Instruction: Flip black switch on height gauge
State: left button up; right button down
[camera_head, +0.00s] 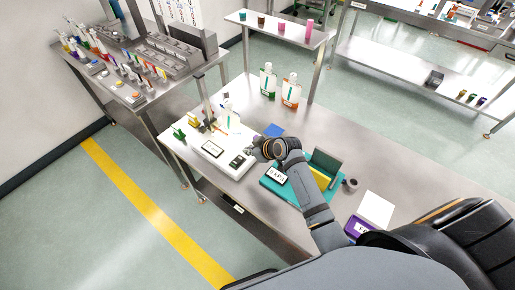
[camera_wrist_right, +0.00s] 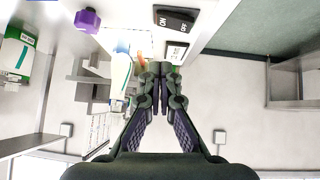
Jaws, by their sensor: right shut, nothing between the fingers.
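The height gauge (camera_head: 207,162) has a white base on the metal table, left of centre in the head view. Its black switch (camera_head: 237,161) is on the near right part of the base. In the right wrist view the switch (camera_wrist_right: 176,20) is at the top, marked ON and OFF, above a small white label (camera_wrist_right: 176,52). My right gripper (camera_head: 257,152) is just right of the gauge base in the head view. In the wrist view its fingers (camera_wrist_right: 161,72) are together and empty, pointing toward the switch. I cannot tell whether they touch anything. My left gripper is not in view.
A teal tray (camera_head: 287,193) with a yellow part lies below my right arm. The table behind my arm is mostly clear.

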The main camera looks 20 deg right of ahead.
jog(key=shift+w+d+b+v, duration=0.1)
jog(key=shift+d+b+v, duration=0.1)
jog(key=shift+v, duration=1)
jog(key=shift+w+d+b+v, duration=0.1)
jog(key=shift+w+b+v, duration=0.1)
jog(key=shift+v, duration=1.05)
